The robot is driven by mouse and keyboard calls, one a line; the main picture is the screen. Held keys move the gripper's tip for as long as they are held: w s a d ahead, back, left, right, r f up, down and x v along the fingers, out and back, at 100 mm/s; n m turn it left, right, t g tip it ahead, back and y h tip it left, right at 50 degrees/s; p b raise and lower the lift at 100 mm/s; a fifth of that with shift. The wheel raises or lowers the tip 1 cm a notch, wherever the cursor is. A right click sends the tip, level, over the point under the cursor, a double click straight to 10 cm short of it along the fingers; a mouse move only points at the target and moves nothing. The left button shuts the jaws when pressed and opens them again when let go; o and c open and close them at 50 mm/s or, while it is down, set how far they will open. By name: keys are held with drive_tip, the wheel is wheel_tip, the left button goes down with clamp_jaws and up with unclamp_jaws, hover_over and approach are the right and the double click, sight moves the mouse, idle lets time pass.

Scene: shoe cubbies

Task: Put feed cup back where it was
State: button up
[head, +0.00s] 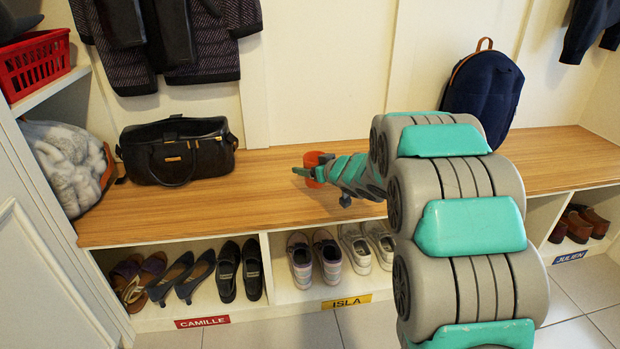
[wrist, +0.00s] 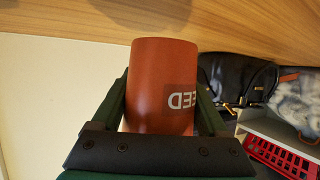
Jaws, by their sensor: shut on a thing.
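The feed cup (wrist: 160,85) is orange-red with pale lettering on its side, partly readable as "EED". My gripper (wrist: 163,105) is shut on it, with a dark green finger on each side in the wrist view. In the head view the cup (head: 317,165) shows small at the end of my arm, over the wooden bench top (head: 270,190). My gripper (head: 312,172) is there beside it, partly hidden by the arm. I cannot tell whether the cup touches the bench.
A red basket (head: 35,62) sits on the upper left shelf. A navy backpack (head: 483,95) stands right. Shoes (head: 315,258) fill cubbies below. The bench middle is clear.

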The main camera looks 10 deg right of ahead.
wheel_tip(320, 180, down, 4)
drive_tip(key=shift+r+b, duration=0.1)
drive_tip(key=shift+b, duration=0.8)
drive_tip(key=shift+r, duration=0.15)
drive_tip(key=o, duration=1.3)
drive_tip(key=shift+o, duration=0.2)
drive_tip(key=p+v, duration=0.2)
drive_tip(key=v, duration=0.9)
drive_tip(key=shift+s+r, duration=0.1)
drive_tip(key=shift+r, duration=0.2)
drive_tip(key=shift+s+d, duration=0.15)
drive_tip(key=shift+s, duration=0.15)
